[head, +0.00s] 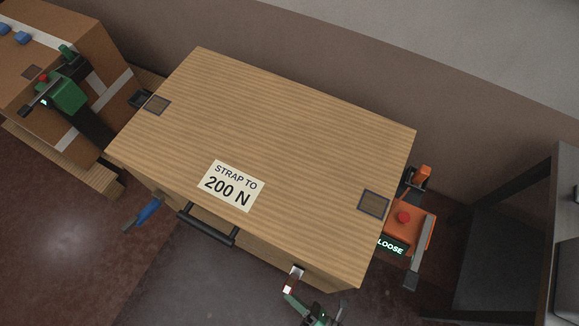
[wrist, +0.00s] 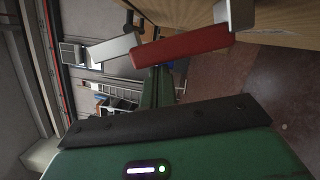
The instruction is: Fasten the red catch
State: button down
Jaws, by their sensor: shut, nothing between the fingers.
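The red catch shows in the wrist view as a red bar (wrist: 183,46) close to the camera, beside the wooden crate's side. Pale grey metal pieces lie at both its ends.
The wooden crate (head: 280,130) bears a label (head: 231,186) reading "STRAP TO 200 N". A black handle (head: 207,224) and a blue catch (head: 147,212) are on its front. An orange device (head: 408,228) reading "LOOSE" sits at right. A brown carton (head: 95,40) stands at left.

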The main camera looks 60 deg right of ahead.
jog(key=shift+d+r+m+p, duration=0.85)
jog(key=shift+d+m+p, duration=0.15)
jog(key=shift+d+p, duration=0.1)
jog(key=s+a, duration=0.6)
jog(key=s, duration=0.4)
dwell(0.6)
